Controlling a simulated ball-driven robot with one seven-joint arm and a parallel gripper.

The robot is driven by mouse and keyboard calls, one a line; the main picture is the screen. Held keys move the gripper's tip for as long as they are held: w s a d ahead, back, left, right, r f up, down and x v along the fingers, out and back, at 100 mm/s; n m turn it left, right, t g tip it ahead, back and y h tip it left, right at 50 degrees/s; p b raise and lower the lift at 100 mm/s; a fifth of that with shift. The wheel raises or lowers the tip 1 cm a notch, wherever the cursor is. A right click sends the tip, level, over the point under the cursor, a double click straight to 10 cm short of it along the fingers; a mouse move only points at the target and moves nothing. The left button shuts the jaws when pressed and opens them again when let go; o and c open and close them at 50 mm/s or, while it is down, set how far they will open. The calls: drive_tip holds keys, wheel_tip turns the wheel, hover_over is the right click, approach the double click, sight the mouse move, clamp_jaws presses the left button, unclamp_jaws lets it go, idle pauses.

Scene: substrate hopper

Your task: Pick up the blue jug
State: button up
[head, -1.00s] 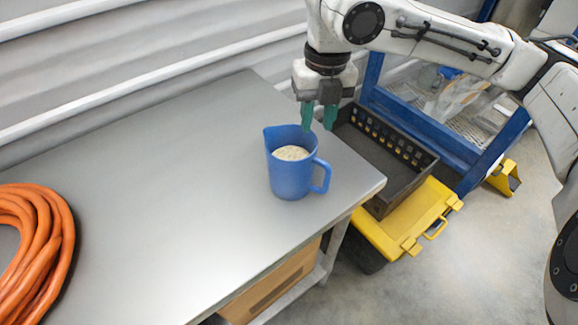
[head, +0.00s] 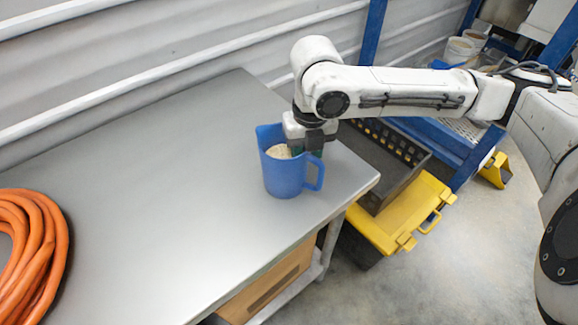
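The blue jug (head: 285,178) stands upright on the grey metal table near its right end. It holds pale grainy material, and its handle (head: 317,174) points right. My gripper (head: 308,150) is low at the jug's right rear rim, over the handle side. The green fingertips are mostly hidden behind the jug's rim and handle, so I cannot see whether they are apart or touching the jug.
A coiled orange hose (head: 30,245) lies at the table's left. Beyond the right edge are a black crate (head: 398,172) and a yellow toolbox (head: 405,212). A blue frame (head: 470,165) stands behind them. The table's middle (head: 160,180) is clear.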

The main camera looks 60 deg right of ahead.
clamp_jaws()
idle(1.4)
